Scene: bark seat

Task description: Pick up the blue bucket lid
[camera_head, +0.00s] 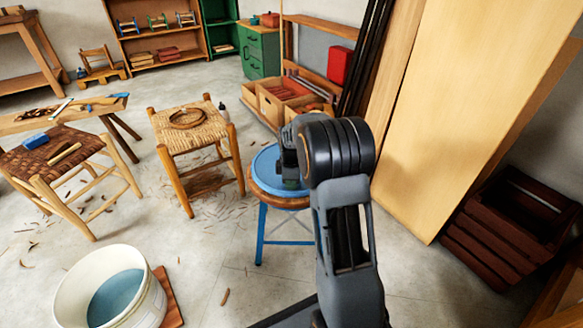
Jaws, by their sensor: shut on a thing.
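The blue bucket lid (264,166) is a flat blue disc on a round wooden-topped stool (274,200) with blue metal legs. My gripper (290,183) reaches down over the lid's right side and is shut on it. My wrist and arm hide the lid's right part. The fingertips are small and mostly hidden, and I cannot tell whether the lid is clear of the stool top.
A white bucket (76,292) of bluish water stands at the lower left. A woven-seat stool (187,128) with a coil stands left of the blue stool. Tall boards (465,110) lean at the right, near a dark red crate (505,235). Shavings litter the floor.

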